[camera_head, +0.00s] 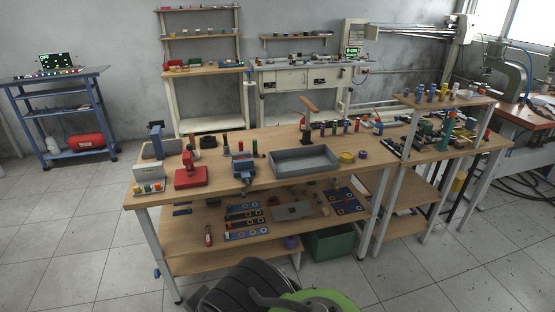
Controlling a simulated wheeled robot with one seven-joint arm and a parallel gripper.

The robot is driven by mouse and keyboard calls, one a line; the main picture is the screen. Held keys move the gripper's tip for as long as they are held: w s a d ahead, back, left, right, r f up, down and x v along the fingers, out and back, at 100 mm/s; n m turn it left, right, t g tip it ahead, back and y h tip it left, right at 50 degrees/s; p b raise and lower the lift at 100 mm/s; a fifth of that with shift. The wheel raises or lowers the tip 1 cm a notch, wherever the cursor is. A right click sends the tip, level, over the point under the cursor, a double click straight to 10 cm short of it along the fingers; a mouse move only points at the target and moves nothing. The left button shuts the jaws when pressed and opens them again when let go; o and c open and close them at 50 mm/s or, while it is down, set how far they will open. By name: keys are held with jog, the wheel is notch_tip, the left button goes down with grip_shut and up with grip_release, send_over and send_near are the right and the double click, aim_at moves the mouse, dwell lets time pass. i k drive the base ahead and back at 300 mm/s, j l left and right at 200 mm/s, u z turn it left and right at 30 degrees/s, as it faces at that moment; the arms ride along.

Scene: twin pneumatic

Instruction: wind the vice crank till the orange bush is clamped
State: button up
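A small blue device that looks like the vice (243,171) stands on the wooden workbench (215,172), left of the grey tray. Its crank is too small to make out. I cannot pick out the orange bush, nor tell whether anything sits between the jaws. My gripper is not in view. A black and green rounded shape at the bottom edge, in front of the bench, may be part of my own body.
A red device (190,178) and a button box (150,187) stand left of the vice. A grey tray (304,171) lies to its right. An orange-topped lever stand (307,123) is behind the tray. Tiled floor is clear at left and right front.

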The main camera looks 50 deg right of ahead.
aim_at(243, 194)
jog(key=z, duration=0.9)
jog(key=i+j+u, duration=0.1)
jog(key=i+j, duration=0.45)
jog(key=i, duration=0.25)
jog(key=u, duration=0.05)
